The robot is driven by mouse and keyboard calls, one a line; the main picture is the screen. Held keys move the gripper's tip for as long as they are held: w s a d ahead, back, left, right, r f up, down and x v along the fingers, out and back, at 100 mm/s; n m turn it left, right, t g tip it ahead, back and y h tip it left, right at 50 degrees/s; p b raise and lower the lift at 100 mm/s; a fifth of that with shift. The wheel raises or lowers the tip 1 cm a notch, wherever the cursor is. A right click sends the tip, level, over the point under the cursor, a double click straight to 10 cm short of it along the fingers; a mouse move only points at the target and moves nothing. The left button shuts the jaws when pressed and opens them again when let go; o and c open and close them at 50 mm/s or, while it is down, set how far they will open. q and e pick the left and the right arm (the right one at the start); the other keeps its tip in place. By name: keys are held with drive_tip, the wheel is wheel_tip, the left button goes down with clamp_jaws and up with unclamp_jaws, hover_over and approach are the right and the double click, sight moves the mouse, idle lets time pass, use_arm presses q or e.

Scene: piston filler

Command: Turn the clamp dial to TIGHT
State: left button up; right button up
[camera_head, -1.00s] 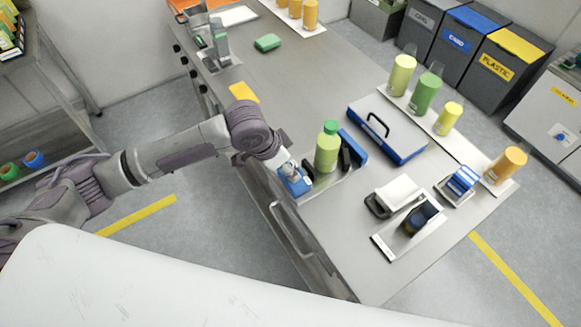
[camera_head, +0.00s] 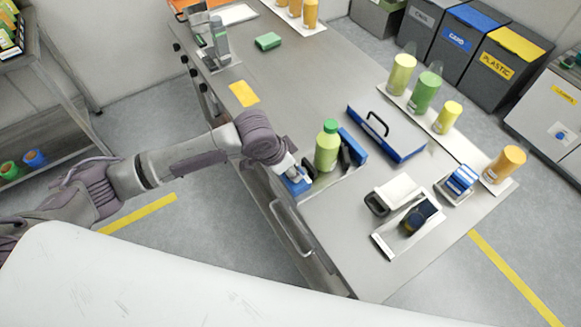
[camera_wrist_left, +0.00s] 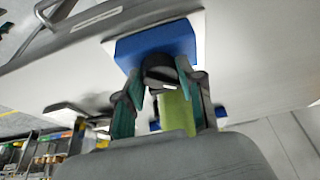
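The clamp's near blue block (camera_head: 297,186) is at the front edge of the table, with a green bottle (camera_head: 326,152) upright behind it and another blue block (camera_head: 354,147) on the far side. In the left wrist view, the black round dial (camera_wrist_left: 159,66) is against the blue block (camera_wrist_left: 158,45). My left gripper (camera_wrist_left: 161,82) has its fingers on both sides of the dial and appears closed on it. In the head view my left gripper (camera_head: 291,172) is at the near block and hides the dial. The dial's markings cannot be read. My right gripper is not in view.
A blue and grey case (camera_head: 388,132) lies behind the clamp. Yellow and green bottles stand at the back right. The table left of the clamp is mostly clear.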

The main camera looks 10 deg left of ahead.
use_arm(q)
drive_tip(key=shift+c, duration=1.1)
